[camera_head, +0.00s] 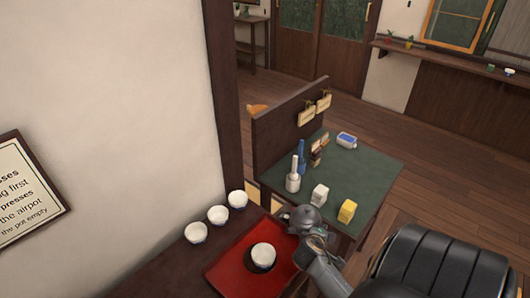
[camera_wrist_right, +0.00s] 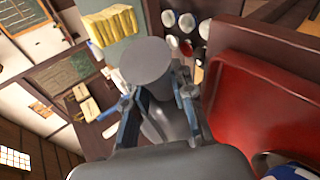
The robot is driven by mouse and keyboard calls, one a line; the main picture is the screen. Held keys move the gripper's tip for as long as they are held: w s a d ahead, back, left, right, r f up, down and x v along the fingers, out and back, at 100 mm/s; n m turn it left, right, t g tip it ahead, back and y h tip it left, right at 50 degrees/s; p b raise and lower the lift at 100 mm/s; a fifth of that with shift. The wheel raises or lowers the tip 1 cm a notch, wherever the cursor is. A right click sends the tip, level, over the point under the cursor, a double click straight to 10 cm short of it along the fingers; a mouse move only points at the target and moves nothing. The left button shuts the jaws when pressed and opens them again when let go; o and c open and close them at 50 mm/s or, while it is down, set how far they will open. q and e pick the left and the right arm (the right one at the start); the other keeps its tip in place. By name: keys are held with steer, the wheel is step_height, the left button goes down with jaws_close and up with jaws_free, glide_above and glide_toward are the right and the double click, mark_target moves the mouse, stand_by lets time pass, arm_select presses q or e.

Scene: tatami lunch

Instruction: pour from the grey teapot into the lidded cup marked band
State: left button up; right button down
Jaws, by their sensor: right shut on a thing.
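The grey teapot (camera_head: 303,218) is in the head view, at the upper right corner of the red tray. My right gripper (camera_head: 314,238) is shut on it. In the right wrist view, a round grey part of the teapot (camera_wrist_right: 147,62) shows between and beyond my right fingers (camera_wrist_right: 160,100). A white cup (camera_head: 263,253) sits on a dark saucer on the red tray (camera_head: 222,272), to the lower left of the teapot. I cannot make out a lid or marking on it. No liquid stream shows. My left gripper is out of view.
Three white cups (camera_head: 217,214) stand in a row on the dark counter beyond the tray. A green-topped table (camera_head: 375,180) behind the teapot holds bottles, a white block, a yellow block (camera_head: 347,211) and a small blue-white box. A black chair (camera_head: 430,265) stands at right.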

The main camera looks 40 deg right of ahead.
steer(key=shift+r, duration=0.1)
steer(key=shift+w+a+f+b, duration=0.1)
steer(key=shift+a+f+b, duration=0.1)
steer(key=shift+b, duration=0.5)
steer(key=a+h+b, duration=0.1)
steer(key=b, duration=0.2)
steer(key=a+h+b, duration=0.1)
steer(key=b, duration=0.1)
steer(key=shift+a+r+n+h+b, duration=0.15)
steer(key=shift+r+n+h+b, duration=0.15)
steer(key=shift+h+b, duration=0.1)
steer(key=shift+w+a+r+n+t+h+b, duration=0.15)
steer(key=shift+a+r+n+h+b, duration=0.05)
steer(key=shift+a+r+h+b, duration=0.75)
steer(key=shift+w+a+r+n+t+h+b, duration=0.2)
steer(key=shift+a+r+h+b, duration=0.45)
steer(key=shift+a+b, duration=0.45)
steer(key=shift+r, duration=0.15)
steer(key=shift+s+r+b, duration=0.3)
steer(key=shift+r, duration=0.1)
steer(key=shift+r+h, duration=0.5)
steer(key=shift+r, duration=0.05)
